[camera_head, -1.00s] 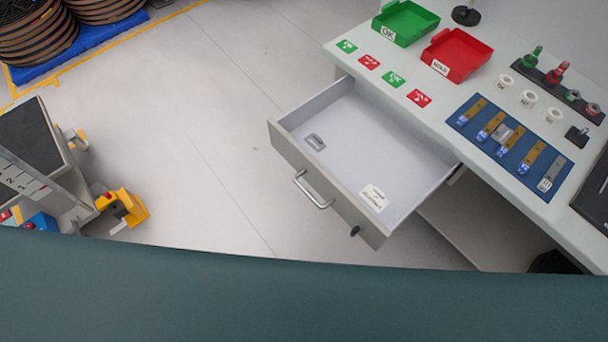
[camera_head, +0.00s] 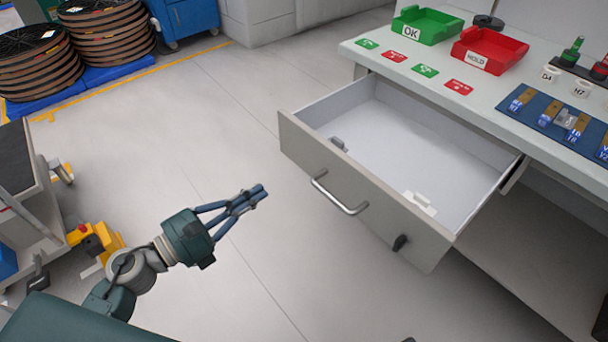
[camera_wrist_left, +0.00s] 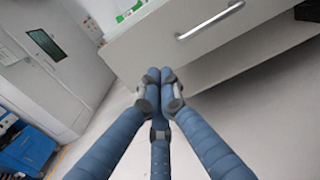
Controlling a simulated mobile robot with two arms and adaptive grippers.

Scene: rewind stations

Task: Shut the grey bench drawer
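The grey bench drawer (camera_head: 365,190) is pulled far out from under the bench top in the head view. Its front has a bar handle (camera_head: 340,194) and a dark lock knob (camera_head: 401,242). A small grey item and a white item lie inside. My left gripper (camera_head: 262,191) is left of the drawer front, apart from it, with its fingers closed together and nothing between them. In the left wrist view the fingertips (camera_wrist_left: 160,75) meet, and the drawer front with its handle (camera_wrist_left: 210,20) shows beyond them. My right gripper is not in view.
The bench top (camera_head: 480,98) carries a green OK tray (camera_head: 427,27), a red HOLD tray (camera_head: 488,52) and a blue board (camera_head: 560,122). A cart (camera_head: 40,215) stands at the left. Reels (camera_head: 105,40) stand at the back left. The floor before the drawer is clear.

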